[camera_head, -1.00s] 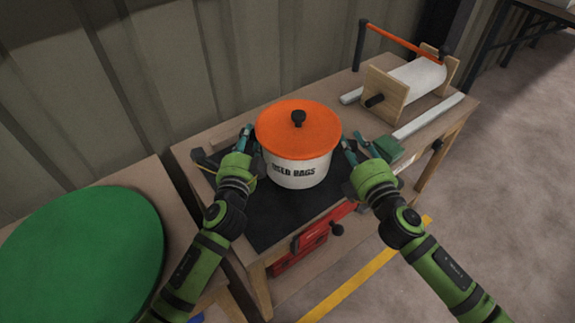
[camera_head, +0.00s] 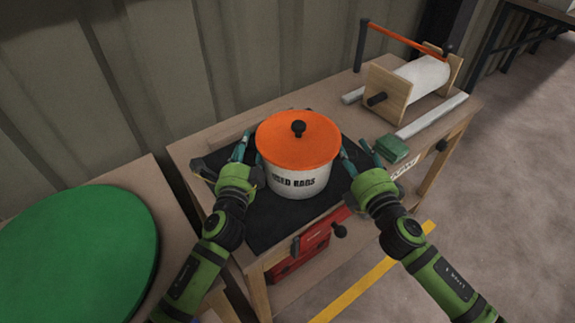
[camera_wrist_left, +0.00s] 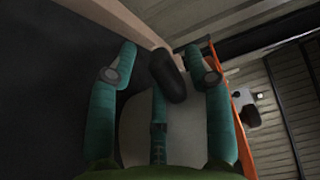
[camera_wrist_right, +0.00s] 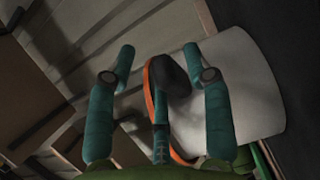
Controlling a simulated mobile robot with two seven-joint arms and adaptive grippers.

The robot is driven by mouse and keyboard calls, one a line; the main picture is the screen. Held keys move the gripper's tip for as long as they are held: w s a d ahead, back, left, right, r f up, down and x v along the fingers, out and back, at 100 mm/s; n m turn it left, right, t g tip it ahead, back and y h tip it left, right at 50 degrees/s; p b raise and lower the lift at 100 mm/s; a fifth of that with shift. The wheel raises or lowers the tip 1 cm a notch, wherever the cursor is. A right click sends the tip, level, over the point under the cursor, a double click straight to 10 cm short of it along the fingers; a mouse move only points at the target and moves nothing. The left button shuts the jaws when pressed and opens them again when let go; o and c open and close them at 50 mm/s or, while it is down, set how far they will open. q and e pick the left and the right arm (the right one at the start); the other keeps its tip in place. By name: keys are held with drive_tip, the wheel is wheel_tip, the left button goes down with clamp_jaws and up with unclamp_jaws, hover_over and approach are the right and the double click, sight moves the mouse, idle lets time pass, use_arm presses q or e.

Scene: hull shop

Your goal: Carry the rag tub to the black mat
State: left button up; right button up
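The rag tub (camera_head: 297,183) is white with "USED RAGS" lettering, an orange lid (camera_head: 285,145) and a black knob. It stands upright over the black mat (camera_head: 258,228) and appears to rest on it. My left gripper (camera_head: 248,155) is at its left side and my right gripper (camera_head: 358,155) at its right side. In the left wrist view a dark handle (camera_wrist_left: 168,75) lies between spread fingers. The right wrist view also shows a dark handle (camera_wrist_right: 171,76) with gaps to the outer fingers. Both grippers look open; finger contact is partly hidden.
A green block (camera_head: 393,149) lies right of the tub, near a white roll in a wooden stand (camera_head: 388,84). A red vise (camera_head: 310,240) is at the bench front. A round green disc (camera_head: 75,255) lies on the left table. A corrugated wall stands behind.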

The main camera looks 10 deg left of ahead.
use_arm(q)
drive_tip(key=shift+s+d, duration=0.15)
drive_tip(key=shift+d, duration=0.05)
use_arm(e)
drive_tip(key=shift+a, duration=0.2)
use_arm(q)
drive_tip(key=shift+s, duration=0.3)
drive_tip(key=s, duration=0.7)
drive_tip(key=shift+a, duration=0.1)
use_arm(e)
drive_tip(key=shift+s+d, duration=0.1)
drive_tip(key=v, duration=1.2)
